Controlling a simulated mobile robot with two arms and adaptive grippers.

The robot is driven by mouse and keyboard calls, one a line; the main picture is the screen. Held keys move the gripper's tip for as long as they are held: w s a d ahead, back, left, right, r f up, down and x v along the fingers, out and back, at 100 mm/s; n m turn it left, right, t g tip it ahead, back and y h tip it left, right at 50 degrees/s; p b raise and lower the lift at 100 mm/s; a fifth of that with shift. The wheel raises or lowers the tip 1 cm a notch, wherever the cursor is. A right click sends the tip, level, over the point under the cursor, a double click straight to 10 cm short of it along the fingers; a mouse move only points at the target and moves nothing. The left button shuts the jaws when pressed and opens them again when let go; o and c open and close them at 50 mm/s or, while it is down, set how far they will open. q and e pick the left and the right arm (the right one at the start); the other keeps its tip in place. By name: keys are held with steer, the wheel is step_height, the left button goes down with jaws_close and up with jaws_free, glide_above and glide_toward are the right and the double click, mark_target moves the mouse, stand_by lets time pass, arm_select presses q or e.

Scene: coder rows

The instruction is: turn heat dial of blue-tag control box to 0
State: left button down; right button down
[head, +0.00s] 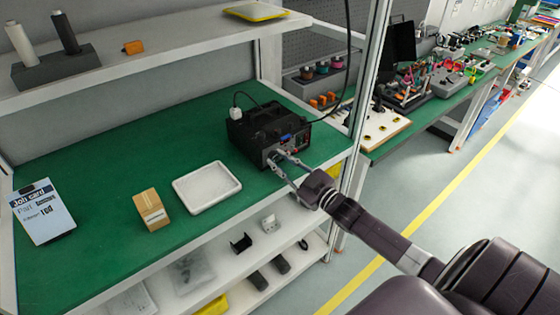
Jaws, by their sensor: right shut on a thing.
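A black control box (262,129) stands on the green bench top near its right end, with a blue tag (285,138) on its front face. My right gripper (283,160) reaches in from the lower right, its fingers at the box's front panel. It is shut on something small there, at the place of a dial. The fingers hide the dial, so its setting cannot be read. My left gripper is not in the head view.
A white tray (206,187), a wooden block (151,209) and a job card (44,211) lie on the bench left of the box. A shelf (150,65) runs above. A metal post (366,80) stands right of the box. A cable rises behind it.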

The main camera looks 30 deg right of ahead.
stand_by(0.4)
steer(key=c, duration=2)
jaws_free()
steer(key=s, duration=0.4)
steer(key=s+d, duration=0.1)
steer(key=s, duration=0.3)
steer(key=s+d, duration=0.1)
steer(key=s, duration=0.3)
steer(key=shift+f, duration=0.3)
steer(key=shift+w, duration=0.1)
